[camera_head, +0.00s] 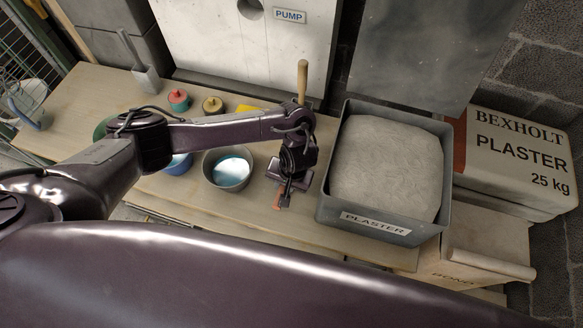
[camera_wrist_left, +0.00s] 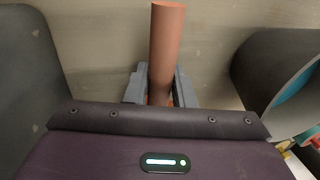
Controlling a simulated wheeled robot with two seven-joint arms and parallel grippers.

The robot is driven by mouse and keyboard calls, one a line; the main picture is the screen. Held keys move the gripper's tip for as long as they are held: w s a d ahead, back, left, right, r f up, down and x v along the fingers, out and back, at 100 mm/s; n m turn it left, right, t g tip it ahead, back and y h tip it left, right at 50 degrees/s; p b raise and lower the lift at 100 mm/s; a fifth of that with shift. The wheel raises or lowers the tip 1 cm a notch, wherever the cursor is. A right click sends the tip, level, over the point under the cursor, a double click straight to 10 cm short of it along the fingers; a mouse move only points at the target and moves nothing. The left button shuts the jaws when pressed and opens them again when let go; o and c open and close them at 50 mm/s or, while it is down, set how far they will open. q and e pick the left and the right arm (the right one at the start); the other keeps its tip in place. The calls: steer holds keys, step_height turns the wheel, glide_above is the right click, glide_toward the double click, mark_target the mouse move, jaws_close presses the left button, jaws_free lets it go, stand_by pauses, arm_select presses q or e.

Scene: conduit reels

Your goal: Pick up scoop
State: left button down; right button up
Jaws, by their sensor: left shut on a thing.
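My left gripper (camera_head: 284,196) is low over the workbench, between the plaster tub and a grey bowl. It is shut on an orange-brown cylinder (camera_head: 277,201), like a handle. In the left wrist view my gripper (camera_wrist_left: 160,88) has a finger on each side of the cylinder (camera_wrist_left: 167,42), which sticks out beyond the fingertips. The cylinder's other end is hidden by the gripper, so I cannot tell whether it belongs to the scoop. A grey, scoop-like tool (camera_head: 147,78) with a long handle stands at the back left. My right gripper is not in view.
The grey plaster tub (camera_head: 373,225) stands close right of my gripper. A grey bowl (camera_head: 229,182) with pale blue contents is close left. A plaster bag (camera_head: 520,150) is at far right.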

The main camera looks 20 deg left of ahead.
arm_select(q)
step_height(320, 180, up, 20)
steer(key=p, duration=1.2)
steer(key=w+a+r, duration=0.3)
steer(key=r, duration=0.8)
steer(key=w+a+r, duration=0.3)
steer(key=a+r, duration=0.1)
steer(key=r, duration=0.7)
steer(key=shift+a+n, duration=0.2)
steer(key=shift+n, duration=0.1)
